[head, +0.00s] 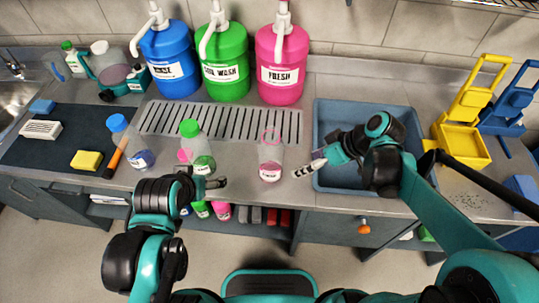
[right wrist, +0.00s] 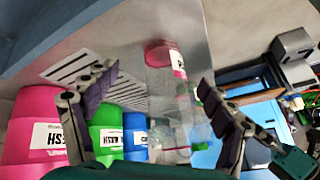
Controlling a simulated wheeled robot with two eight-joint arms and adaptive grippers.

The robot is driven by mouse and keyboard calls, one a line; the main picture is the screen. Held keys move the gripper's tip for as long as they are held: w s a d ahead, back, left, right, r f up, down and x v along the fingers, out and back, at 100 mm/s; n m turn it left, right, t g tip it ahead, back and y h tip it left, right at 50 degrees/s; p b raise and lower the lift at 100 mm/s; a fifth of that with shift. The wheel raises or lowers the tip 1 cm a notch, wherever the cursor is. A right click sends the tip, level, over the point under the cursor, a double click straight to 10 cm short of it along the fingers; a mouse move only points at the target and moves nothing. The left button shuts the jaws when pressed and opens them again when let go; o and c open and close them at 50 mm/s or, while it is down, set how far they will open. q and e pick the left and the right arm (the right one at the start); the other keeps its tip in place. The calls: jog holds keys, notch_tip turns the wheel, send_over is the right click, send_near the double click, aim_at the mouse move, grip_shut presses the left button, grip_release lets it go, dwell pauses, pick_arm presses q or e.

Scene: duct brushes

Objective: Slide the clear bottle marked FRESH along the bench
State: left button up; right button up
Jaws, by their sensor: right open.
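The clear bottle marked FRESH (head: 269,158) stands upright on the steel bench, in front of the slotted drain. It has a pink rim and a little pink liquid at the bottom. My right gripper (head: 306,170) is just to its right, open, its fingers pointing at the bottle. In the right wrist view the clear bottle (right wrist: 168,100) appears between the spread fingers of the right gripper (right wrist: 160,76), with no clear contact. My left gripper (head: 213,182) is at the bench's front edge near the green-capped bottle; its finger gap is unclear.
A green-capped bottle (head: 198,150) and a blue-capped bottle (head: 133,145) stand to the left. Blue, green and pink pump jugs (head: 281,62) stand behind the drain (head: 220,122). A blue-grey basin (head: 325,112) lies right. Bench between the green-capped and FRESH bottles is clear.

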aim_at(278, 168)
jog(key=w+f+n+y, duration=0.1)
jog(key=n, duration=0.1)
jog(key=w+f+n+g+y, duration=0.1)
jog(key=n+y, duration=0.1)
jog(key=w+f+n+g+y+b, duration=0.1)
jog(key=n, duration=0.2)
jog(key=shift+w+a+f+y, duration=0.4)
jog(key=shift+f+n+y, duration=0.35)
jog(key=shift+n+y, duration=0.05)
jog(key=shift+n, duration=0.6)
jog(key=b+x, duration=0.3)
jog(key=x, duration=0.5)
jog(key=shift+s+a+f+b, duration=0.1)
jog(key=shift+a+f+b, duration=0.1)
jog(key=shift+b, duration=0.15)
jog(key=shift+a+f, duration=0.2)
jog(key=shift+a, duration=0.4)
jog(key=c, duration=0.9)
